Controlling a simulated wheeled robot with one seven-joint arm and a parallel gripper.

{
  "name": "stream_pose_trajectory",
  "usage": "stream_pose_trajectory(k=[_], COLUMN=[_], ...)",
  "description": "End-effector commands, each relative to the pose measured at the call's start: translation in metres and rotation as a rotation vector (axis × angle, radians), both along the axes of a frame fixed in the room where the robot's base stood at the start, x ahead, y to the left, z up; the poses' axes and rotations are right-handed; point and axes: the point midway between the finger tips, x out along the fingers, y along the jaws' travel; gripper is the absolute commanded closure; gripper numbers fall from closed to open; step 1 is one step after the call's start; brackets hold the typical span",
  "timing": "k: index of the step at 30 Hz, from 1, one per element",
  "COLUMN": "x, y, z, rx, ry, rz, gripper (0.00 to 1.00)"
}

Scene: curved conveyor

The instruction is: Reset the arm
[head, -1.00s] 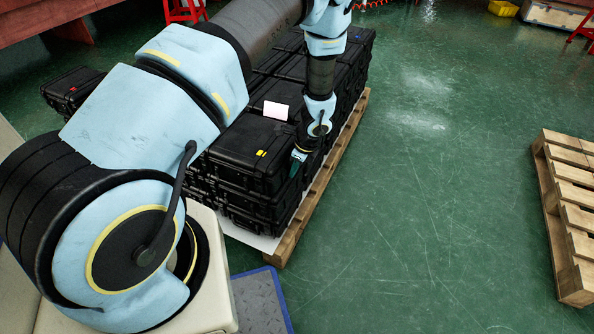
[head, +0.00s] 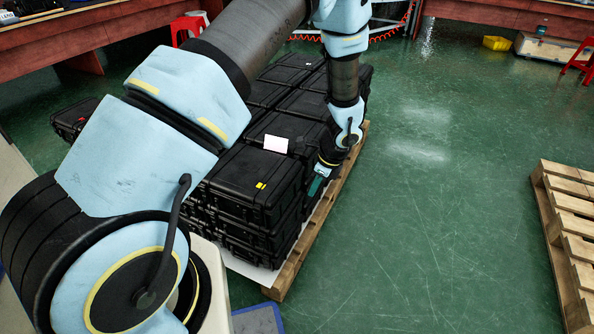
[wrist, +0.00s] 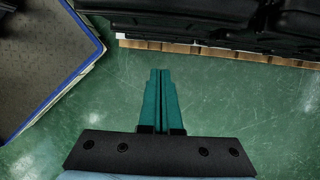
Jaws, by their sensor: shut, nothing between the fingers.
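My gripper (head: 316,184) hangs from my arm beside the right side of the stacked black cases (head: 262,180), above the near part of their wooden pallet (head: 293,271). In the wrist view my gripper (wrist: 160,72) shows its two green fingers lying together, with nothing between them. Green floor lies beneath the fingers. In the head view its tips are small and dark.
A second wooden pallet (head: 565,225) lies at the right, empty. A blue-edged platform (wrist: 45,55) is at the left of the wrist view. Red stools (head: 186,27) and workbenches (head: 440,10) stand at the back. The floor between the pallets is clear.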

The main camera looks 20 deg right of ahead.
Motion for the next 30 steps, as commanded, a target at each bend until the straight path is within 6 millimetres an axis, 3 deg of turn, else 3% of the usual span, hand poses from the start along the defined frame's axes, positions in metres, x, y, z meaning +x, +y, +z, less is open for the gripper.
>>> stream_pose_trajectory(k=[5, 8, 13, 17, 21, 24, 30], x=[0.002, 0.011, 0.03, 0.031, 0.018, 0.003, -0.027], y=[0.003, 0.019, 0.079, 0.137, 0.194, 0.227, 0.27], z=[0.005, 0.025, 0.089, 0.139, 0.184, 0.209, 0.239], rx=[-0.004, -0.031, -0.124, -0.206, -0.292, -0.346, -0.433], ry=[-0.002, -0.013, -0.048, -0.08, -0.115, -0.135, -0.166], rz=[0.022, 0.131, 0.534, 0.905, 1.297, 1.539, 1.905], gripper=[1.0, 1.0, 1.0, 1.0, 1.0, 1.0, 1.0])
